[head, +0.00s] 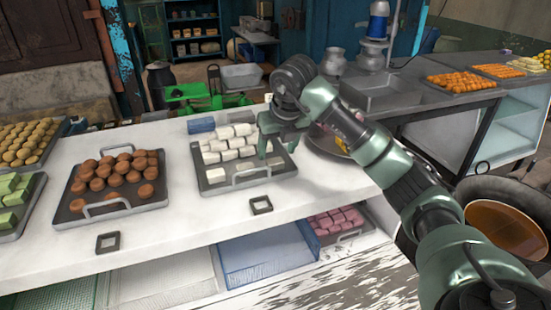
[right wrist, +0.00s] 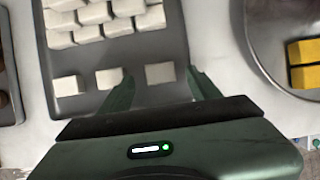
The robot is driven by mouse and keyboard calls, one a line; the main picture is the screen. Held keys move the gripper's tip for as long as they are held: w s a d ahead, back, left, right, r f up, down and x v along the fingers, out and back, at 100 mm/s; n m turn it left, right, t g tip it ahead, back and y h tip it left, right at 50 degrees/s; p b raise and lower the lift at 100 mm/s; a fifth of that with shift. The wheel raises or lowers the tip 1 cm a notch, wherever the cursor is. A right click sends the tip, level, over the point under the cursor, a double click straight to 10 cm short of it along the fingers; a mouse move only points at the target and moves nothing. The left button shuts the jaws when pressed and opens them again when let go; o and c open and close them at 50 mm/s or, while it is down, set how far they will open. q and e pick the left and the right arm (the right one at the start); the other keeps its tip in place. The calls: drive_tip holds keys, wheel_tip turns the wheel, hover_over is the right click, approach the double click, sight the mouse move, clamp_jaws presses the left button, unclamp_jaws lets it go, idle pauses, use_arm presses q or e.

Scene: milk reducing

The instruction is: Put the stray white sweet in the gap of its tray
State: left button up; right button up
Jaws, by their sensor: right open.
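The grey tray (head: 286,171) of white sweets (head: 231,142) stands on the white counter. The sweets are packed towards its back, and a few sit apart nearer the front. In the right wrist view one white sweet (right wrist: 160,73) lies between and just beyond the fingertips of my right gripper (right wrist: 163,88). Two other white sweets, one at the left (right wrist: 68,86) and one in the middle (right wrist: 108,78), lie to its left. My right gripper (head: 272,150) is open over the tray's right side and hides part of it in the head view. My left gripper is not in view.
A tray of brown sweets (head: 77,207) stands to the left. A round pan with yellow pieces (right wrist: 304,65) stands close on the right. A blue box (head: 201,125) is behind the white-sweet tray. The counter (head: 185,220) in front is mostly clear, with two small dark square frames.

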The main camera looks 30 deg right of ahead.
drive_tip(key=v, duration=0.8)
drive_tip(key=shift+s+b, duration=0.15)
drive_tip(key=shift+b, duration=0.25)
